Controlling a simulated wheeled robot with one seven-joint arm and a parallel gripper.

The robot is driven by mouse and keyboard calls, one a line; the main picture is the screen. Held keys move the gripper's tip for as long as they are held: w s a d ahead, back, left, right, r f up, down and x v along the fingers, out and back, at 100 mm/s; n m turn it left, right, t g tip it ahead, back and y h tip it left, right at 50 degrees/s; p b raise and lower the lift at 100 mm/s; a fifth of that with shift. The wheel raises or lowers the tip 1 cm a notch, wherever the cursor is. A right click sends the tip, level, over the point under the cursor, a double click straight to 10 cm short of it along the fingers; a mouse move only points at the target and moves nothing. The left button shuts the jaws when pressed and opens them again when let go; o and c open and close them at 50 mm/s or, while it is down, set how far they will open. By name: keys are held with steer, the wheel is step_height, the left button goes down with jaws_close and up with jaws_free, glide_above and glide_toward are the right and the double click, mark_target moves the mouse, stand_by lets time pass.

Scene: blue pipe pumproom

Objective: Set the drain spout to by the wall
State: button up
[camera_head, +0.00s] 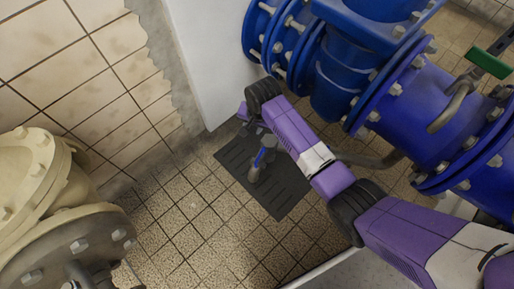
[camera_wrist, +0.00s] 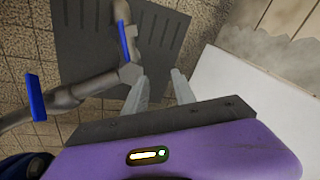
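The drain spout is a grey pipe fitting with blue handles. In the wrist view the spout (camera_wrist: 75,95) runs from the left edge to a joint beside my left fingertip, with a branch rising at the top. In the head view the spout (camera_head: 255,172) stands over a dark slotted plate (camera_head: 290,190), partly hidden by my arm. My gripper (camera_wrist: 158,75) is open, with a clear gap between its fingers. The spout's joint is just left of the left finger, outside the gap. I cannot tell whether they touch.
Large blue flanged pipes (camera_head: 430,110) stand at the right. A cream flanged pipe (camera_head: 45,215) is at the lower left. A tiled wall (camera_head: 80,70) and a white block (camera_head: 210,55) rise behind the plate. Tiled floor (camera_head: 190,235) is clear in front.

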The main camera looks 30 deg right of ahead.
mark_target(260, 155)
steer(key=s+g, duration=0.1)
steer(key=s, duration=0.1)
steer(key=s+f+m, duration=0.1)
steer(key=s+f+g, duration=0.1)
steer(key=s, duration=0.1)
steer(key=shift+s+d+f+m+g, duration=0.1)
steer(key=shift+s+d+m+g, duration=0.2)
steer(key=shift+m, duration=0.1)
step_height(260, 155, down, 8)
steer(key=b, duration=0.4)
steer(key=shift+w+a+b, duration=0.1)
steer(key=shift+b, duration=0.25)
steer(key=shift+c, duration=0.4)
jaws_close()
